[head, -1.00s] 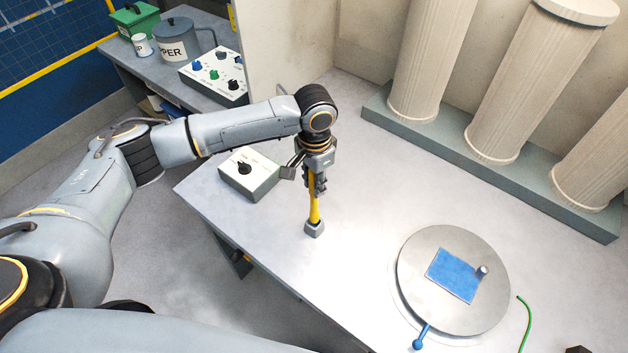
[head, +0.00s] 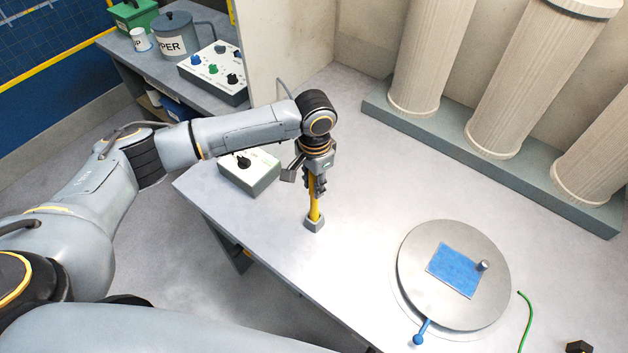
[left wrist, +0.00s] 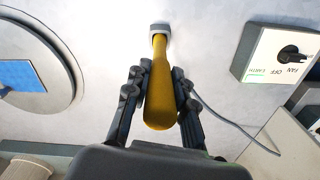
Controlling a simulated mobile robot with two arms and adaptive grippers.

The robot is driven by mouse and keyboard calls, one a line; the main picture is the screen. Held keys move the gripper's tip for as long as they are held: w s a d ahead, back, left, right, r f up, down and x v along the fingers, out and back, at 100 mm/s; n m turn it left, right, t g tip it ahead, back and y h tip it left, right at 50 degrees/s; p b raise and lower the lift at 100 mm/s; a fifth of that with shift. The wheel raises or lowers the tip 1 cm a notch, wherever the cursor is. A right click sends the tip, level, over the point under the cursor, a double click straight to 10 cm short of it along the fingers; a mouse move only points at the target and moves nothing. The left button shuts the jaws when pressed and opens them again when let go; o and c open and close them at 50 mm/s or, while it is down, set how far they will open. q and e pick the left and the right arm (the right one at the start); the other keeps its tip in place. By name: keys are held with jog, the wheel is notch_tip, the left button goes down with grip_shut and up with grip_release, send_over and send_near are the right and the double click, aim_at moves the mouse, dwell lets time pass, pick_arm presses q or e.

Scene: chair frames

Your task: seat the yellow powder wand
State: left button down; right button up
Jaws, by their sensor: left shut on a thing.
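The yellow powder wand (head: 314,202) stands about upright, its lower end at a small grey block-shaped holder (head: 314,222) on the table. I cannot tell how deep the end sits in it. My left gripper (head: 316,188) is above the holder, shut on the upper part of the wand. In the left wrist view the yellow wand (left wrist: 160,90) runs between my two dark fingers (left wrist: 158,95) to the pale holder (left wrist: 160,30). My right gripper is not in view.
A control box with a black knob (head: 250,172) stands close behind the gripper. A round turntable (head: 410,270) with a blue panel (head: 452,271) and a blue-ended handle is at the right. Ribbed columns (head: 512,95) stand at the back. The table between is clear.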

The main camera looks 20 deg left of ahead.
pick_arm(q)
jog(key=shift+f+b, duration=0.3)
jog(key=shift+f, duration=0.7)
jog(key=c, duration=1.1)
grip_release()
jog(key=shift+o, duration=0.2)
notch_tip(320, 180, up, 12)
jog(key=shift+f, duration=0.1)
